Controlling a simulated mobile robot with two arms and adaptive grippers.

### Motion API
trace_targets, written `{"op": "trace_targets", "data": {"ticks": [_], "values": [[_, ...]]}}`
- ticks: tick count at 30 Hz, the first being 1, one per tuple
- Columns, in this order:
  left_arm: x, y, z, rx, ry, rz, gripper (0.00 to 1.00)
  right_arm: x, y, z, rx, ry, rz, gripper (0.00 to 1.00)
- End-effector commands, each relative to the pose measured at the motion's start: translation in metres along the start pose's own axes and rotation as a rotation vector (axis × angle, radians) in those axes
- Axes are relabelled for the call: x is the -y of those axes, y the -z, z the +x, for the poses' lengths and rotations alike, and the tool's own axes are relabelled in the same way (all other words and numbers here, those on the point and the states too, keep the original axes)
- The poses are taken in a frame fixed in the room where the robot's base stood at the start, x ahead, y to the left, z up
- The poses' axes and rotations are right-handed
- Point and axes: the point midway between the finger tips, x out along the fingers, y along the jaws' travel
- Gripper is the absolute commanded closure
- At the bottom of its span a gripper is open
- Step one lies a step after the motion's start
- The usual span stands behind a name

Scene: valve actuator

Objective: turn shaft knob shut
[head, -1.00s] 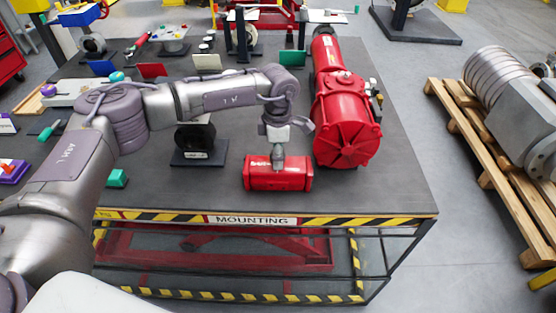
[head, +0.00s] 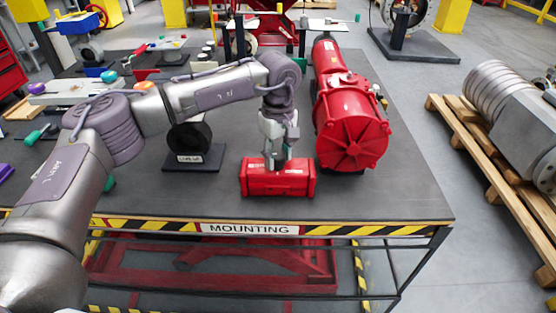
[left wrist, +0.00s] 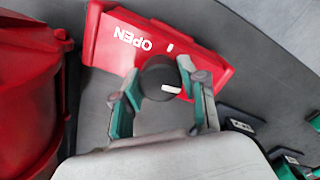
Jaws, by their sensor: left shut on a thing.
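A red actuator box (head: 278,184) lies near the front edge of the table. It also shows in the left wrist view (left wrist: 110,45), with white "OPEN" lettering and a short white mark on its face. A round black shaft knob (left wrist: 157,76) with a white pointer bar stands out from that face. The pointer is not in line with the lettering. My left gripper (left wrist: 155,93) has its green-padded fingers on either side of the knob, shut on it. In the head view my left gripper (head: 277,160) reaches down onto the box and hides the knob. My right gripper is not in view.
A large red cylindrical actuator (head: 350,125) stands close to the right of the box. A black stand (head: 195,158) is at its left. The table (head: 400,190) is clear at the right front. A wooden pallet (head: 500,195) with a metal machine stands on the floor at right.

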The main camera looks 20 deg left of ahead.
Motion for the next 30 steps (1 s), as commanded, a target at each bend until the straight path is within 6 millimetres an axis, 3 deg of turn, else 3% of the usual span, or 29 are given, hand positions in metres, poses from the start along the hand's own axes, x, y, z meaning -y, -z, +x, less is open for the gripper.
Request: {"op": "trace_targets", "data": {"ticks": [9, 24, 25, 30], "values": [[-0.0006, 0.0004, -0.0009, -0.001, -0.003, 0.111, 0.93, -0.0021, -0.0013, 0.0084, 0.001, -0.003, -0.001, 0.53], [-0.0007, 0.0006, -0.0018, -0.002, -0.003, 0.129, 0.93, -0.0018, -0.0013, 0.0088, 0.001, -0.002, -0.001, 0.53], [-0.0007, 0.0006, -0.0018, -0.002, -0.003, 0.129, 0.56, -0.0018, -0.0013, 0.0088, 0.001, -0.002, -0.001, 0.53], [-0.0006, 0.0006, -0.0016, -0.002, -0.003, 0.129, 0.32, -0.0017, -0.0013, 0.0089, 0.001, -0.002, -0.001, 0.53]]}}
